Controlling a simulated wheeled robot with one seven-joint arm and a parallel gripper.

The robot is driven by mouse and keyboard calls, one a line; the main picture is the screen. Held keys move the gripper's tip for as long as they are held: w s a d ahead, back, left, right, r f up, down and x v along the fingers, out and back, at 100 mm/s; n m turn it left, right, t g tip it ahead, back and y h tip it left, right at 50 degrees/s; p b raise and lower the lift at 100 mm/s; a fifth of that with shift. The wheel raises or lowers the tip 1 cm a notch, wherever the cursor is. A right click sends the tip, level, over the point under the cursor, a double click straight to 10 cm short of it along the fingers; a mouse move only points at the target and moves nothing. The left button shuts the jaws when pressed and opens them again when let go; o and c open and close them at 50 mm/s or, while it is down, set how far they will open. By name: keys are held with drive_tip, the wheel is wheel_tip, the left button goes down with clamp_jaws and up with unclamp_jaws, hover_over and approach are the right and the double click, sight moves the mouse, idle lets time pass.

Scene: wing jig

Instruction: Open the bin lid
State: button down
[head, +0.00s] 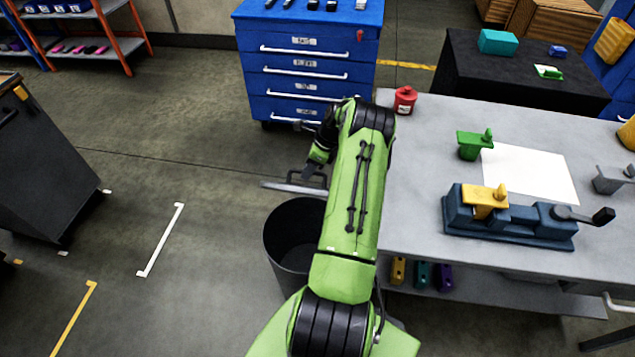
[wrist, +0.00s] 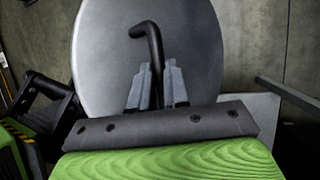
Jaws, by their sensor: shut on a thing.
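The dark round bin (head: 290,240) stands on the floor left of the workbench, partly hidden behind my green arm. Its dark inside shows below the rim. The grey lid (head: 275,186) shows as a thin, nearly edge-on strip just beyond the bin's rim; whether it touches the bin is hard to tell. In the wrist view the lid is a large round grey disc (wrist: 105,60) with a black hooked handle (wrist: 155,55). My gripper (wrist: 155,75) is shut on the handle, a finger on each side. In the head view my gripper (head: 315,172) is small and partly hidden at the lid.
The grey workbench (head: 430,170) stands close on the right, with a red canister (head: 405,99) at its corner and a blue vise (head: 510,222). A blue drawer cabinet (head: 305,70) stands behind. The floor to the left is open up to a dark container (head: 40,160).

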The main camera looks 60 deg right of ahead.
drive_tip(key=w+d+b, duration=0.2)
drive_tip(key=d+b, duration=0.1)
drive_tip(key=d, duration=0.3)
drive_tip(key=shift+r, duration=0.15)
idle(0.5)
drive_tip(key=c, duration=1.4)
unclamp_jaws()
drive_tip(key=shift+d, duration=0.1)
drive_tip(key=shift+o, duration=1.4)
drive_tip(key=shift+d, duration=0.2)
wheel_tip(320, 180, up, 10)
drive_tip(key=p, duration=0.3)
drive_tip(key=shift+a+r, duration=0.15)
drive_tip(key=shift+w, duration=0.15)
